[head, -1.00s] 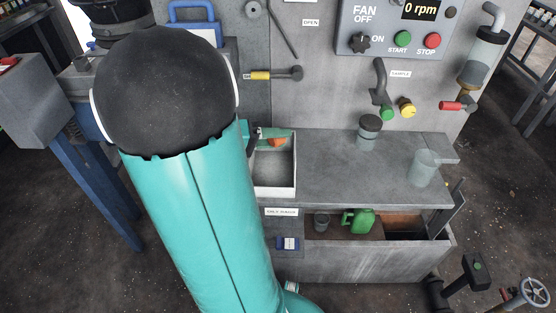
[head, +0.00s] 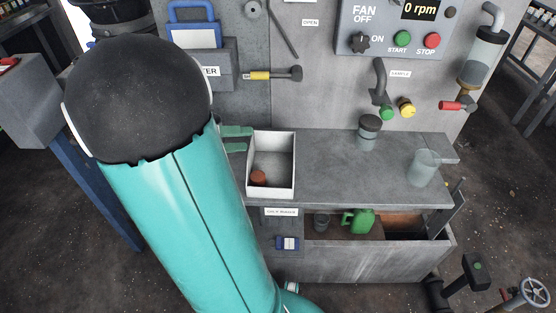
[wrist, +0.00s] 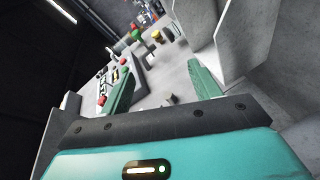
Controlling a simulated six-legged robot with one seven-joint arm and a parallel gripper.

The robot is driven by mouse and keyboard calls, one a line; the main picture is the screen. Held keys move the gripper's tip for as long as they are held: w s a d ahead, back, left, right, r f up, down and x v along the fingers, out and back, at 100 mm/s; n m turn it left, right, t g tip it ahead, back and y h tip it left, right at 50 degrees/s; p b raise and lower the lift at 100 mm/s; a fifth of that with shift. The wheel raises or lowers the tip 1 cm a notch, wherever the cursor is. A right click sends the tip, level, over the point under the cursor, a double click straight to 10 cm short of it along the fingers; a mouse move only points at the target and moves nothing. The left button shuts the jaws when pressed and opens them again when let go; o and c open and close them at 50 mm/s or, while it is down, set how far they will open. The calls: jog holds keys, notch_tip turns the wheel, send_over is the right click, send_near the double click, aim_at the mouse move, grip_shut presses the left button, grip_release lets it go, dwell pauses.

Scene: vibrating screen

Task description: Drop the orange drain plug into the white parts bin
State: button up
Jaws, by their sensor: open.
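The orange drain plug (head: 258,178) lies inside the white parts bin (head: 293,165), on its floor near the front left corner. The bin stands on the left part of the grey bench in the head view. My gripper (head: 240,139) is just left of the bin's back left side, apart from the plug. Its green fingers are spread with nothing between them, and they also show apart in the wrist view (wrist: 163,92). My arm's teal link hides part of the area left of the bin.
A dark-lidded jar (head: 369,132) and a clear beaker (head: 424,168) stand on the bench (head: 340,175) to the right. A yellow-handled tool (head: 272,75) is on the panel behind. The open drawer below holds a green jug (head: 358,222). The bench middle is clear.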

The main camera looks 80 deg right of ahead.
jog(key=v, duration=0.4)
jog(key=shift+w+a, duration=0.1)
jog(key=shift+w, duration=0.05)
dwell(0.4)
